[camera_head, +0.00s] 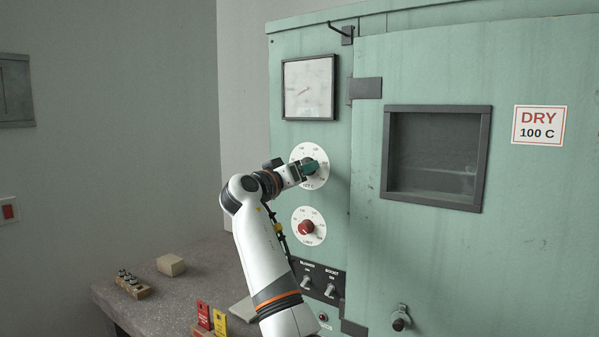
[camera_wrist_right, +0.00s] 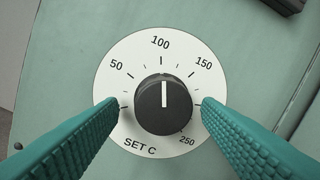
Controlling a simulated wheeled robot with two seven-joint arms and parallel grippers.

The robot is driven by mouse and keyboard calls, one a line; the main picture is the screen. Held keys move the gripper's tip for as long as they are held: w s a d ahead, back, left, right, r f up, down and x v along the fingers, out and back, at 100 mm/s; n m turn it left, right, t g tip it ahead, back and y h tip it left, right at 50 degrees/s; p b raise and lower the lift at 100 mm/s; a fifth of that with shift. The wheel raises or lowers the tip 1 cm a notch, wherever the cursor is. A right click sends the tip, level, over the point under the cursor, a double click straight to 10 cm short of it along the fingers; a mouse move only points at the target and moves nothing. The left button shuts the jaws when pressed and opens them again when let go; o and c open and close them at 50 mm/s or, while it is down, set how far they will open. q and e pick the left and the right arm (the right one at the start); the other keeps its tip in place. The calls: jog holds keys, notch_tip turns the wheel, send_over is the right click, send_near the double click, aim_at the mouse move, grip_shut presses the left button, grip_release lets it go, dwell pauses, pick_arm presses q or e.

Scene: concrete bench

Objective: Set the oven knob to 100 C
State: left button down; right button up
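The oven's SET C dial (camera_wrist_right: 118,62) fills the middle of the right wrist view, with its black knob (camera_wrist_right: 164,108) at the center. The white pointer line on the knob points straight up, at about the 100 mark. My right gripper (camera_wrist_right: 160,104) is open, its teal fingers on the left and right of the knob with gaps on both sides. In the head view this gripper (camera_head: 311,167) is in front of the upper dial (camera_head: 309,149) and hides most of the knob. My left gripper is not in view.
Below is a LIMIT dial with a red knob (camera_head: 306,227), then a black switch panel (camera_head: 318,281). A gauge (camera_head: 309,88) is above. The door sign (camera_head: 539,125) reads DRY 100 C. A block (camera_head: 171,265) and small items lie on the bench (camera_head: 206,262).

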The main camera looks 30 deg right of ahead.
jog(key=shift+a+r, duration=0.1)
jog(key=shift+a, duration=0.05)
jog(key=b+v, duration=0.3)
jog(key=v, duration=0.9)
